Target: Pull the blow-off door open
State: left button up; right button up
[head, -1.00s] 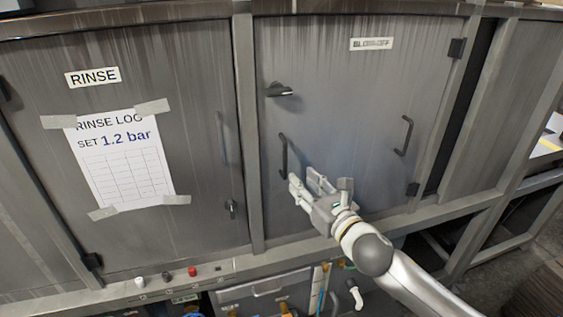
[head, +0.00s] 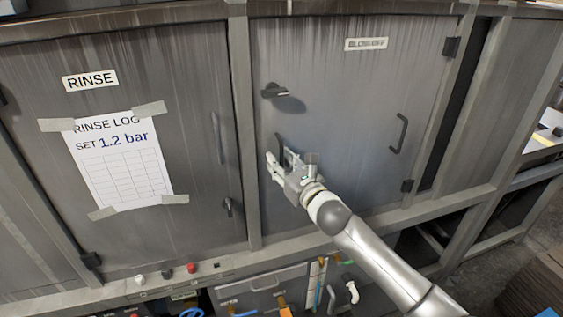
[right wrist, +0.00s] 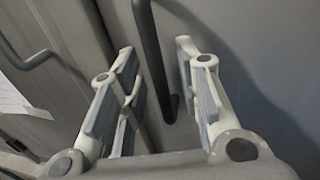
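The blow-off door (head: 345,120) is a grey panel with a "BLOW-OFF" label (head: 366,44) and looks closed. A dark vertical bar handle (head: 279,146) is on its left side, with a black latch lever (head: 275,90) above it. My right gripper (head: 279,160) is at the lower part of this handle. In the right wrist view the gripper (right wrist: 160,85) is open, and the handle (right wrist: 150,50) runs between its fingers with gaps on both sides. A second bar handle (head: 401,133) is near the hinge side. My left gripper is not in view.
The rinse door (head: 200,90) is to the left, with a taped log sheet (head: 122,165). A frame post (head: 243,130) stands between the doors. Buttons (head: 167,274) and a drawer front (head: 262,290) are below. Hinges (head: 452,47) are on the blow-off door's right edge.

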jog(key=shift+c, duration=0.2)
grip_shut()
jog(key=shift+s, duration=0.1)
